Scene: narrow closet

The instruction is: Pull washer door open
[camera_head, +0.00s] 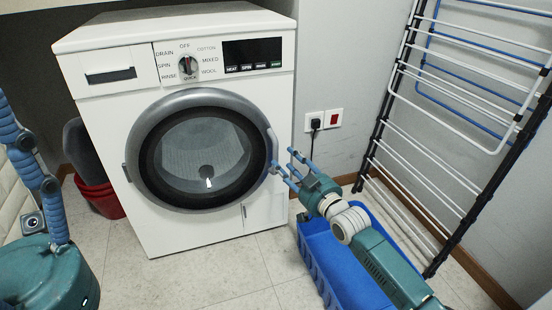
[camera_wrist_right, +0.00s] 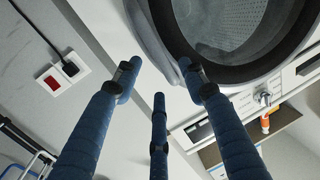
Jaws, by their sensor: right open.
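The white washer (camera_head: 105,200) stands against the wall in the head view. Its round door (camera_head: 150,112), with a grey rim and dark glass, looks closed. The door handle (camera_head: 272,148) is on the right side of the rim. My right gripper (camera_head: 284,171) is open, its blue fingers just right of the handle; I cannot tell whether they touch it. In the right wrist view, the three spread fingers of my right gripper (camera_wrist_right: 158,80) reach toward the door rim (camera_wrist_right: 152,40), with nothing held. My left gripper (camera_head: 38,190) shows partly at the left edge, its jaw state unclear.
A blue crate (camera_head: 318,262) is on the floor under my right arm. A drying rack (camera_head: 430,150) leans at the right wall. A wall socket with a plug (camera_head: 316,122) is behind. A red bucket (camera_head: 98,198) stands left of the washer.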

